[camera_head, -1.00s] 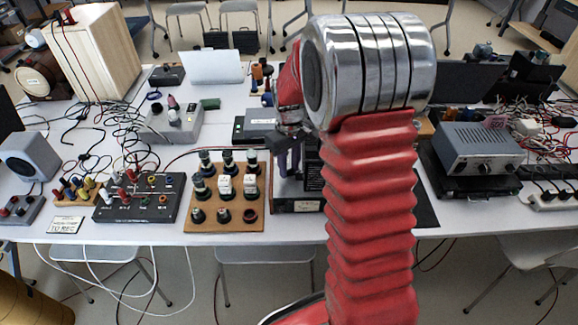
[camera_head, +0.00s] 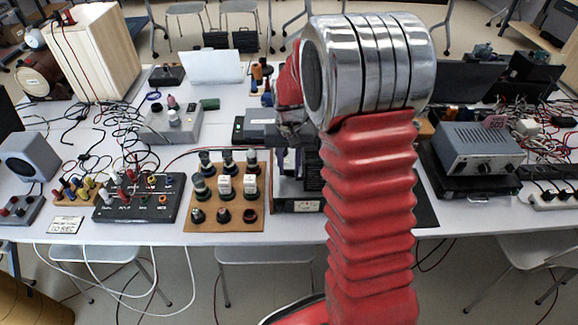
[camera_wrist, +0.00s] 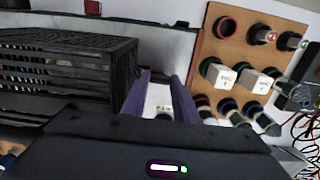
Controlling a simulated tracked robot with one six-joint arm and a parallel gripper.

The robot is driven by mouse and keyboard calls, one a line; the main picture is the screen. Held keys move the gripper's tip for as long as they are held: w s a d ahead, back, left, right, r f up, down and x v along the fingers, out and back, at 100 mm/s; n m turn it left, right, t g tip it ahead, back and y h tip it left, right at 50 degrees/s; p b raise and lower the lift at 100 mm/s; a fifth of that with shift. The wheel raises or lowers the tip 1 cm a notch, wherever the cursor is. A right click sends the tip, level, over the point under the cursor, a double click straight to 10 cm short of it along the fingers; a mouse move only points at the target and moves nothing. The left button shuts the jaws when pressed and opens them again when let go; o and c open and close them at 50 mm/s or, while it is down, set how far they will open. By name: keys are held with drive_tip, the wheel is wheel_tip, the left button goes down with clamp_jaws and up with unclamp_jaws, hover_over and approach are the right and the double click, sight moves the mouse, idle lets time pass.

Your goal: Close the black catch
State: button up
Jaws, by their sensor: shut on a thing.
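My gripper (camera_wrist: 161,77) shows in the wrist view as two purple fingers that stand a little apart. Between them I see a pale surface and a small dark patch near their base; what they grip is not clear. In the head view my gripper (camera_head: 291,172) points down at the black slotted box (camera_head: 297,205), partly hidden by my red arm. The same slotted black box (camera_wrist: 75,65) is left of the fingers in the wrist view. I cannot make out the black catch for certain in either view.
A brown board with several terminals (camera_head: 192,222) lies just left of the gripper, and also shows in the wrist view (camera_wrist: 236,38). A black switch box (camera_head: 135,210) is further left. A grey instrument (camera_head: 478,150) stands at right. Cables clutter both sides.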

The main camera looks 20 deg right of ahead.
idle(0.3)
drive_tip(key=o, duration=1.1)
drive_tip(key=shift+c, duration=0.2)
drive_tip(key=shift+n, duration=0.3)
